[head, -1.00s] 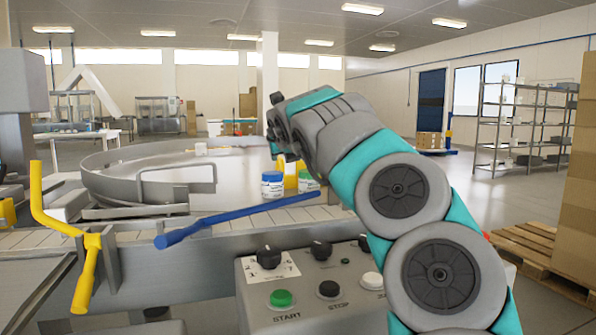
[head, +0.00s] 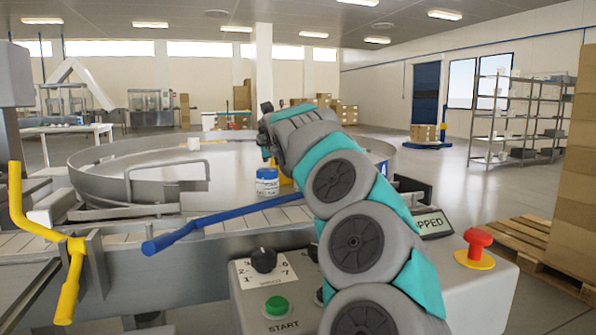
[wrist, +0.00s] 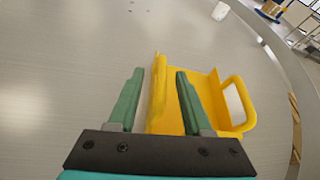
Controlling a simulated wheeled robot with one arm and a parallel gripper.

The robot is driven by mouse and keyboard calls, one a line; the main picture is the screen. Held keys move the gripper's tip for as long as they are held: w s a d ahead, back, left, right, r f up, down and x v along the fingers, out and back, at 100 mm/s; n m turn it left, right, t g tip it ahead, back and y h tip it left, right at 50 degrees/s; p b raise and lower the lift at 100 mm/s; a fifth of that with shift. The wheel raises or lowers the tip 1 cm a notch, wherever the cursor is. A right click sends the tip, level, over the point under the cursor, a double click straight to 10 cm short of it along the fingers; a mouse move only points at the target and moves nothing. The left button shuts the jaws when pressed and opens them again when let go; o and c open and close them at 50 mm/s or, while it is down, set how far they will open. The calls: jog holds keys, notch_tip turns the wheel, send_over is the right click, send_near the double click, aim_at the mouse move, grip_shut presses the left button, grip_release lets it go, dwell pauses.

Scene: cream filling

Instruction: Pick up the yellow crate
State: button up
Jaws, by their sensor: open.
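The yellow crate (wrist: 207,88) is on the grey metal surface in the wrist view, with a looped handle on its right side. My gripper (wrist: 159,73) is open with its two green fingers around the crate's left wall. The left finger is outside that wall and the right finger is over the crate's inside. I cannot tell whether either finger touches it. In the head view my arm hides nearly all of the crate; only a small yellow patch (head: 285,181) shows beside the arm.
A white jar with a blue lid (head: 267,182) stands just left of my arm. A blue bar (head: 215,223) crosses in front of the round metal table (head: 100,160). A control panel with a red emergency button (head: 477,243) is at the front. A small white object (wrist: 220,11) lies farther off.

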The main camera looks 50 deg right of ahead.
jog(key=shift+w+d+f, duration=0.15)
jog(key=shift+w+d, duration=0.05)
jog(key=shift+w, duration=0.05)
grip_shut()
dwell(1.4)
